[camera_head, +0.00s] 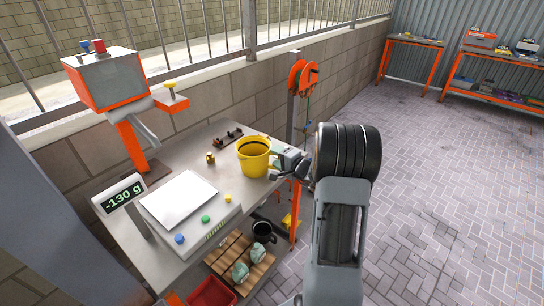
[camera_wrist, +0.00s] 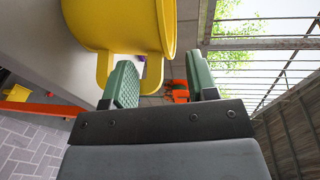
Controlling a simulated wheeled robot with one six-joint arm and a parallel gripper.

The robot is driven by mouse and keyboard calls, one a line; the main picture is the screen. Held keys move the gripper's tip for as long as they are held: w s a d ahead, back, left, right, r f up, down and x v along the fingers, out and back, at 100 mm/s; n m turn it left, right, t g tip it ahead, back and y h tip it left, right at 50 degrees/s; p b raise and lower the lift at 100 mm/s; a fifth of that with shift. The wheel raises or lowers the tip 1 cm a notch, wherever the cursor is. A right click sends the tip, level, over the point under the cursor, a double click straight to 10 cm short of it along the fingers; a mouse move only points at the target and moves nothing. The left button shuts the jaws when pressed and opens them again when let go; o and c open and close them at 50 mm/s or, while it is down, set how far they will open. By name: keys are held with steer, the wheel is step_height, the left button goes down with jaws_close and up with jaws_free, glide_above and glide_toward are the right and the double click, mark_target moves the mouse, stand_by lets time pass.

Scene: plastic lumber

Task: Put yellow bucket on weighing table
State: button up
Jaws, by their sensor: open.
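The yellow bucket (camera_head: 254,158) stands upright on the grey table (camera_head: 225,150), right of the weighing scale's white plate (camera_head: 180,199). The plate looks empty, and its display (camera_head: 122,198) reads -130 g. My gripper (camera_head: 283,174) is at the bucket's right side, near the table's right edge. In the wrist view the bucket (camera_wrist: 120,22) fills the upper left, with a yellow handle-like part (camera_wrist: 153,72) hanging near my left-hand finger. My gripper (camera_wrist: 162,82) is open there, its green-padded fingers apart. I cannot tell whether a finger touches the bucket.
Blue (camera_head: 179,239), green (camera_head: 206,219) and yellow (camera_head: 228,198) buttons sit along the scale's front. A small brass weight (camera_head: 210,158) stands left of the bucket. A dark mug (camera_head: 263,231) is on a lower shelf.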

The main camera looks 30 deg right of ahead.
steer(key=b+v, duration=0.1)
steer(key=v, duration=0.7)
steer(key=s+a+r+n+g+y, duration=0.1)
steer(key=s+a+n+g+y, duration=0.25)
steer(key=a, duration=0.55)
steer(key=s+a+r+n+g+y, duration=0.1)
steer(key=s+a+n+g, duration=0.2)
steer(key=a+n+g, duration=0.5)
steer(key=s+a+n+h, duration=0.3)
steer(key=s+h, duration=0.6)
steer(key=s, duration=0.2)
steer(key=shift+a+r+g, duration=0.4)
steer(key=shift+g, duration=0.05)
steer(key=shift+r, duration=0.1)
steer(key=shift+r+p, duration=0.8)
steer(key=shift+r, duration=0.15)
